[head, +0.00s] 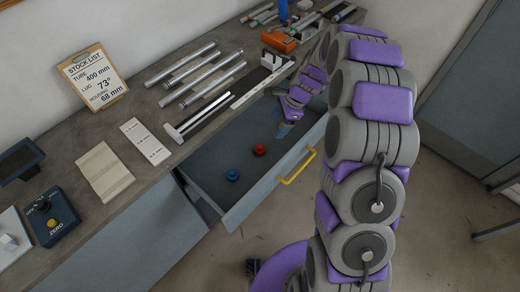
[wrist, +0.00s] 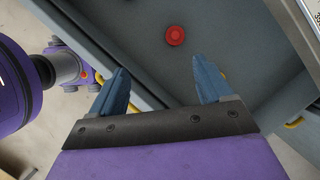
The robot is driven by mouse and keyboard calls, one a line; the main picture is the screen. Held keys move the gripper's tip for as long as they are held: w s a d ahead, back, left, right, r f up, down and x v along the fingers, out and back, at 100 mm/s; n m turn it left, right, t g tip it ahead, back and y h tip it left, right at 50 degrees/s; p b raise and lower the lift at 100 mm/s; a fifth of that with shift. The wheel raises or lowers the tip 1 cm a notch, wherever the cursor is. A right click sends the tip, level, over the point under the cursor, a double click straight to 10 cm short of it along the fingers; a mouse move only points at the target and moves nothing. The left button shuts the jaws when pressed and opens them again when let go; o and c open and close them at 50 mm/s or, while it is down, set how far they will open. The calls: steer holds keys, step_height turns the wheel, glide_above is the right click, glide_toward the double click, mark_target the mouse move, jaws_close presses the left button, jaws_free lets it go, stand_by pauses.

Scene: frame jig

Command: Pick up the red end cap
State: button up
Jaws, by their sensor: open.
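The red end cap (head: 260,150) sits on the floor of an open grey drawer (head: 205,172). In the wrist view the red end cap (wrist: 175,35) shows as a round disc beyond my fingertips, left of the picture's right half edge and apart from them. My gripper (head: 284,128) is over the right part of the drawer, to the right of the cap. In the wrist view my gripper (wrist: 162,82) has its two blue fingers spread, with nothing between them.
A blue end cap (head: 232,174) lies in the drawer, front-left of the red one. The drawer has a yellow handle (head: 297,168) on its front. The workbench (head: 70,225) above holds metal tubes (head: 185,68), a caliper-like rail and a clipboard (head: 92,78).

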step_height(320, 180, down, 4)
steer(key=w+m, duration=0.2)
steer(key=b, duration=0.3)
glide_toward(260, 147)
steer(key=x, duration=0.5)
steer(key=shift+s+d+f, duration=0.1)
steer(key=shift+s+f, duration=0.05)
steer(key=shift+s, duration=0.2)
steer(key=shift+w+b+x, duration=0.2)
steer(key=shift+b+x, duration=0.35)
steer(key=shift+x, duration=0.75)
steer(key=shift+w+b+x, duration=0.2)
steer(key=shift+b+x, duration=0.35)
steer(key=shift+x, duration=0.8)
steer(key=c, duration=1.1)
